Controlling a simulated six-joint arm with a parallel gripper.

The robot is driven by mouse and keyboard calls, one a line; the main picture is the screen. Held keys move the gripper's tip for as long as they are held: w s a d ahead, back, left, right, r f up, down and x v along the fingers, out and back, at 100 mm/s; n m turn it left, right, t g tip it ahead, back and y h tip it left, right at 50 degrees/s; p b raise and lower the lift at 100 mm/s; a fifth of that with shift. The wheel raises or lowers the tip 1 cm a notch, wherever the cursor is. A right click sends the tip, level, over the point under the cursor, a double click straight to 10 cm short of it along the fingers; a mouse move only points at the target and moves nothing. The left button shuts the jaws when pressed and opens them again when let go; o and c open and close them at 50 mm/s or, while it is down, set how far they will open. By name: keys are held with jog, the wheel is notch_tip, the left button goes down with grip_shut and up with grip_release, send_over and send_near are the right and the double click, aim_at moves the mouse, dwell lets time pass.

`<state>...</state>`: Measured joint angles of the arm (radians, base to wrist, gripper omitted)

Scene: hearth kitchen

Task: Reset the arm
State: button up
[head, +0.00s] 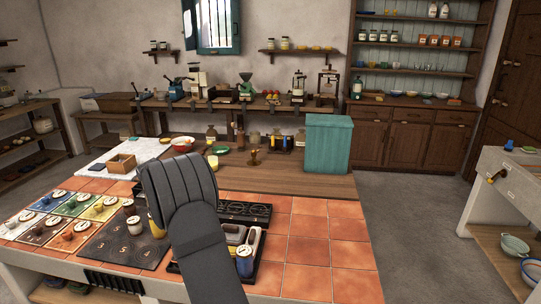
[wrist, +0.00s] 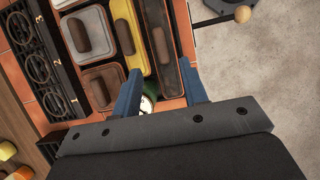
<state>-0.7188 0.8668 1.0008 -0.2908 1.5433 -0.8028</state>
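My gripper (wrist: 160,68) shows in the wrist view with its two blue fingers spread apart. Nothing is clamped between the fingertips. The fingers point over the edge of a group of lidded boxes with brown handles. A small round thing with green and white on it (wrist: 148,103) shows below and behind the left finger, partly hidden. In the head view my dark grey arm rises in the foreground over the tiled counter (head: 308,250). It hides part of the counter, and I cannot make out the fingers there.
In the head view, a teal cabinet (head: 328,145) stands at the counter's back right. The right-hand tiles are clear.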

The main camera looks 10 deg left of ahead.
jog(key=x, duration=1)
jog(key=shift+f, duration=0.1)
notch_tip(320, 180, up, 3)
jog(key=shift+r, duration=0.8)
